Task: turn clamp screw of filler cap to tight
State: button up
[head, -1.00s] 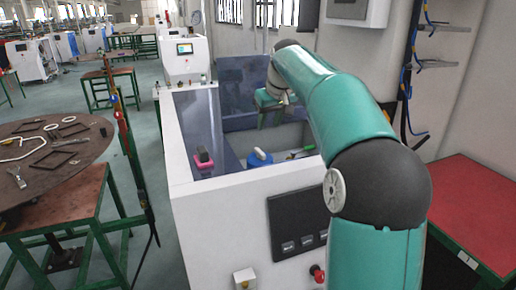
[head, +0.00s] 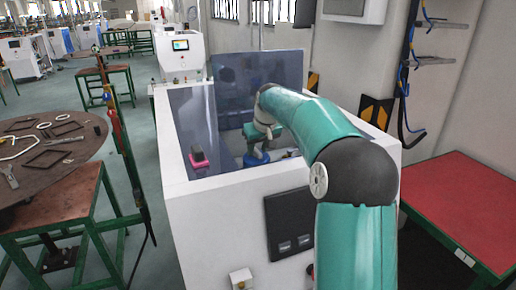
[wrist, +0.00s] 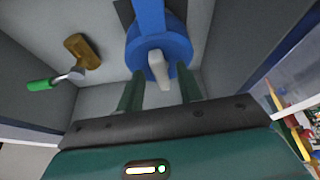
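The blue filler cap (head: 256,158) is inside the white generator housing, partly hidden by my arm in the head view. In the wrist view the blue cap (wrist: 176,43) is at the top centre. Its pale grey clamp screw (wrist: 158,68) sticks out toward my gripper (wrist: 160,88). My two teal fingers are apart, one on each side of the cap's lower part. The screw's end lies in the gap between them, and I see no finger touching it. The fingertips seem partly hidden by the cap.
Grey housing walls close in on both sides. A pink and black object (head: 198,160) is on the housing's left part. A red-topped table (head: 465,205) stands right.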

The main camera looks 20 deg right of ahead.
grip_shut()
jog(key=shift+a+m, duration=0.1)
jog(key=shift+m, duration=0.2)
jog(key=m, duration=0.1)
jog(key=m+h, duration=0.1)
jog(key=shift+a+m, duration=0.25)
jog(key=shift+m, duration=0.15)
jog(key=m+h, duration=0.1)
jog(key=m, duration=0.1)
jog(key=m+h, duration=0.1)
jog(key=m, duration=0.1)
jog(key=shift+w+a+f+g, duration=0.1)
jog(key=shift+w+a+g, duration=0.05)
jog(key=shift+g, duration=0.25)
jog(key=m+g, duration=0.1)
jog(key=m, duration=0.2)
jog(key=m+h, duration=0.1)
jog(key=m, duration=0.1)
jog(key=shift+w+a+m+g, duration=0.15)
jog(key=shift+w+m+g, duration=0.05)
jog(key=shift+m+g, duration=0.2)
jog(key=m, duration=0.2)
jog(key=m+g, duration=0.1)
jog(key=m, duration=0.1)
jog(key=m+g+h, duration=0.1)
jog(key=shift+w+m, duration=0.25)
jog(key=shift+m, duration=0.15)
